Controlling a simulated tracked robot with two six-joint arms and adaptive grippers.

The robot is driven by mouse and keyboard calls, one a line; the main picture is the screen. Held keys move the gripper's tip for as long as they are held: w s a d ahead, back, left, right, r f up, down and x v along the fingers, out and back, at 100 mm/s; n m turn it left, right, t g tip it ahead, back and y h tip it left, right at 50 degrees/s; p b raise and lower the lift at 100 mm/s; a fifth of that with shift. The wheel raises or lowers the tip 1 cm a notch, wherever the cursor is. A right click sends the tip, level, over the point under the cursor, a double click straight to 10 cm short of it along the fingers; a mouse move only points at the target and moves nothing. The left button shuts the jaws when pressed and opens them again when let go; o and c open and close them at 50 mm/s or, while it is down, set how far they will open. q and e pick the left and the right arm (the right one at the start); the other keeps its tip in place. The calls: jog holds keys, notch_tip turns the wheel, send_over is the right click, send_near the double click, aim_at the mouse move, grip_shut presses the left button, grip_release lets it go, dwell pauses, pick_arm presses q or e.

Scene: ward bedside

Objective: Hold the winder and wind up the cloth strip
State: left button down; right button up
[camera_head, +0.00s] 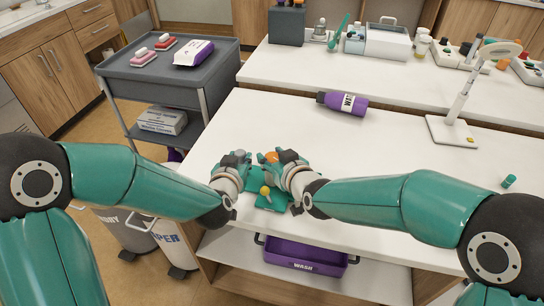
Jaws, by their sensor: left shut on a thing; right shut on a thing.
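My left gripper (241,157) and my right gripper (274,160) are close together over the white table's front edge. Both are shut on small things that their fingers largely hide. An orange piece (271,156) shows at the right gripper's fingertips. A teal piece (257,179) lies below and between the grippers, with more teal reaching to the table's edge. A small yellow knob (265,190) stands out in front of it. I cannot tell clearly which parts are the winder and which are the cloth strip.
A purple bottle (343,103) lies at the back of the table (390,150). A lamp (449,122) stands at the right, with a small teal cap (509,181) in front. A purple WASH bin (305,255) sits on the shelf below. A grey cart (168,75) stands at the left.

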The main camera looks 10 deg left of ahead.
jog(key=shift+a+r+m+t, duration=0.1)
jog(key=shift+m+t, duration=0.2)
jog(key=shift+m, duration=0.1)
jog(key=shift+m+t+h, duration=0.3)
jog(key=shift+m+h, duration=0.1)
jog(key=shift+h, duration=0.3)
jog(key=shift+m+t+h, duration=0.3)
jog(key=shift+m+h, duration=0.2)
jog(key=o, duration=1.2)
jog(key=shift+c, duration=0.2)
jog(key=v, duration=1.2)
